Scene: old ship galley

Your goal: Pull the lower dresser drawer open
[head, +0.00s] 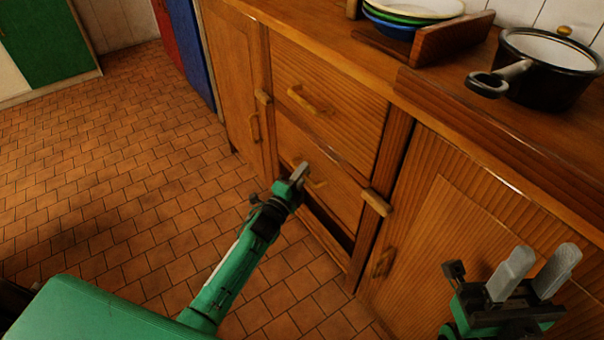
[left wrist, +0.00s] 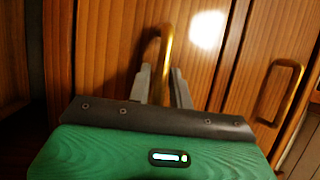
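The lower drawer (head: 336,181) of the wooden dresser has a ribbed brown front and a pale bar handle (head: 317,184). A dark gap shows under its front; I cannot tell if the drawer stands slightly out. My left gripper (head: 299,173) is at this handle. In the left wrist view the handle (left wrist: 165,50) passes between the two fingers of my left gripper (left wrist: 162,85), which are drawn close on it. The fingers hide part of the handle. My right gripper (head: 535,275) is open and empty, in front of the right cupboard door.
The upper drawer (head: 325,95) is shut. Small wooden blocks (head: 377,202) sit beside the lower drawer. Cupboard doors flank the drawers. A black pot (head: 548,75) and plates in a wooden rack (head: 452,40) stand on the dresser top. The tiled floor (head: 120,170) is clear.

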